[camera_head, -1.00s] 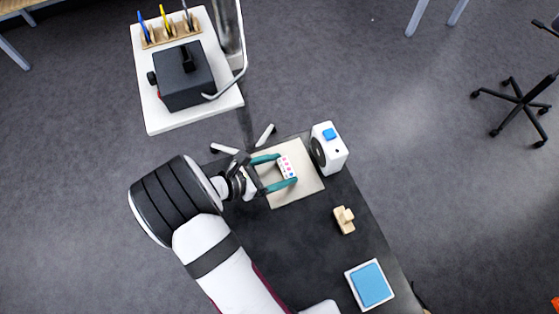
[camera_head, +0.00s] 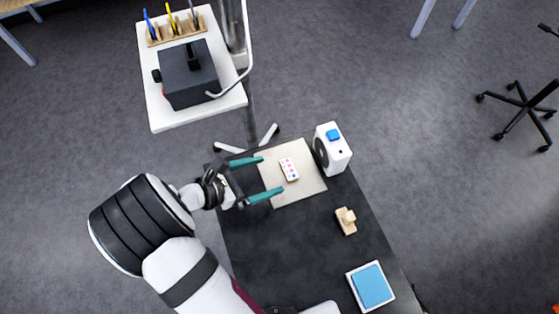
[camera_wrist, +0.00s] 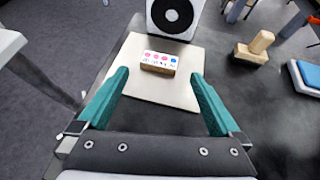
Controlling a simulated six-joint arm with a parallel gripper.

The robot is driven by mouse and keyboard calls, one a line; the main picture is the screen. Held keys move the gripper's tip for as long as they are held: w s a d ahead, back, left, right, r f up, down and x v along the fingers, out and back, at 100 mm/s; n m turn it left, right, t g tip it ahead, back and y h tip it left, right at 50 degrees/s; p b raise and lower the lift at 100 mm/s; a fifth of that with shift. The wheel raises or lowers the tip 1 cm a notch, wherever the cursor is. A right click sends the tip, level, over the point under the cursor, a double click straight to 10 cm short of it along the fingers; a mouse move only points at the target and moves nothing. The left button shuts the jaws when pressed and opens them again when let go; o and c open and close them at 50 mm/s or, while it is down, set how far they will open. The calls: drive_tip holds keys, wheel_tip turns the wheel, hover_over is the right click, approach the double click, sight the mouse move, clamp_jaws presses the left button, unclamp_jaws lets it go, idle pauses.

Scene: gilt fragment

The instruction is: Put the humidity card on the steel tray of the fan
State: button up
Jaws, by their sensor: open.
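The humidity card (camera_head: 289,169) is a small white block with rows of pink and blue dots on top and a brown side. It rests flat on the pale square tray (camera_head: 312,185), near its middle; the wrist view also shows the card (camera_wrist: 159,59) on the tray (camera_wrist: 178,95). The fan (camera_head: 333,150) is a white box with a round black front and a blue top patch, standing at the tray's far edge. My gripper (camera_head: 272,175) is open and empty, its teal fingers over the tray's near side, with the card just beyond the fingertips.
A wooden block piece (camera_head: 346,221) and a blue-topped white pad (camera_head: 370,286) lie on the dark table (camera_head: 300,245) to the right. A white stand (camera_head: 160,112) with a dark box (camera_head: 187,75) and several pens is at upper left. Dark tabletop between them is clear.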

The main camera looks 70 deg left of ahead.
drive_tip(key=v, duration=0.6)
drive_tip(key=w+d+r+m+g+h, duration=0.3)
drive_tip(key=w+d+r+m+h, duration=0.15)
drive_tip(key=w+d+m, duration=0.35)
drive_tip(key=w+d+r+m+g+h, duration=0.3)
drive_tip(key=w+d+r+m+h, duration=0.25)
drive_tip(key=w, duration=0.55)
drive_tip(key=w+d+r+m+g+y, duration=0.1)
drive_tip(key=d+r+m+g, duration=0.15)
drive_tip(key=d+m, duration=0.45)
drive_tip(key=w+d+r+m+g+y, duration=0.1)
drive_tip(key=d+m+g, duration=0.2)
drive_tip(key=d+m, duration=0.35)
drive_tip(key=s+d+r+m+y, duration=0.2)
drive_tip(key=s+d+m+y, duration=0.4)
drive_tip(key=m, duration=1)
drive_tip(key=d+y, duration=0.1)
drive_tip(key=d, duration=0.2)
drive_tip(key=shift+s+m+g, duration=0.15)
drive_tip(key=shift+m+g, duration=0.2)
drive_tip(key=shift+m, duration=0.05)
